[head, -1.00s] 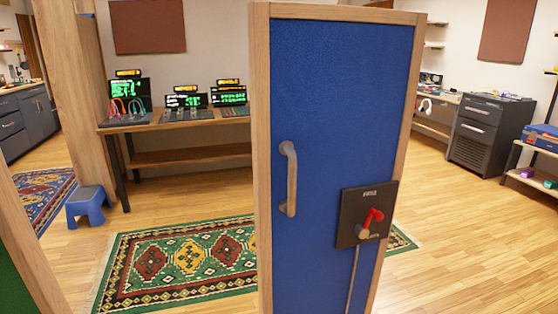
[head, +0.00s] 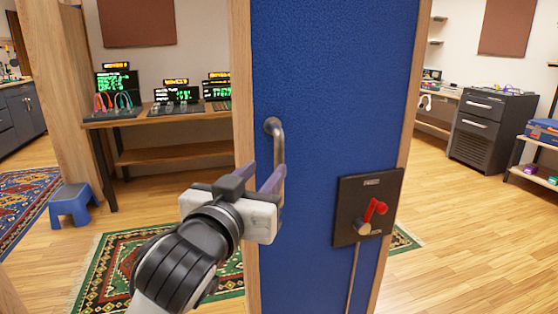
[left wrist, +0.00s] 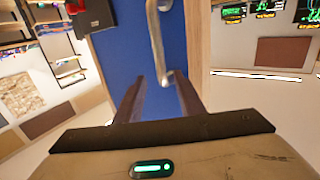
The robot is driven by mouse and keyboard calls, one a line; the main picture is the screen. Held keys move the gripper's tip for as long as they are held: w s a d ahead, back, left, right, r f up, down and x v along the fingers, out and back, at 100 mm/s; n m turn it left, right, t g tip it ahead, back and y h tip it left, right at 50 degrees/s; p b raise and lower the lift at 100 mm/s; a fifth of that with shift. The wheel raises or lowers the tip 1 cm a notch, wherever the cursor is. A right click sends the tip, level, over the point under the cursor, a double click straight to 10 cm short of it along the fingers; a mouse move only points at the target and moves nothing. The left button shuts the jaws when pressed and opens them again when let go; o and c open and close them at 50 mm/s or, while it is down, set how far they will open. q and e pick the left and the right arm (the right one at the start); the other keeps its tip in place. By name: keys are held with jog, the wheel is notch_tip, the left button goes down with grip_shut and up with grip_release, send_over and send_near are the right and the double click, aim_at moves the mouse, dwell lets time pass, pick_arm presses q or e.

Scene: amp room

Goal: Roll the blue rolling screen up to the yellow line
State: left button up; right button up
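The blue rolling screen (head: 335,90), a blue panel in a light wood frame, stands upright close in front of me. Its grey vertical handle (head: 276,135) is on the left part of the panel. My left gripper (head: 262,176) is open at the handle's lower part. In the left wrist view the handle (left wrist: 155,35) runs between the two spread fingers (left wrist: 160,90), with a gap on each side, so it is not clamped. The screen (left wrist: 125,55) also fills the middle there. My right gripper is not in view. I see no yellow line.
A dark box with a red lever (head: 368,215) is mounted on the screen, right of the handle. A patterned rug (head: 105,270) and a blue step stool (head: 73,203) are at left. A bench (head: 165,118) with lit displays stands behind. Wood floor (head: 470,240) is clear at right.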

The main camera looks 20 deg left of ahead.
aim_at(278, 153)
pick_arm(q)
jog(key=w, duration=1)
jog(key=shift+w+a+r, duration=0.1)
jog(key=shift+w+r, duration=0.05)
jog(key=shift+r, duration=0.15)
jog(key=shift+c, duration=0.5)
grip_shut()
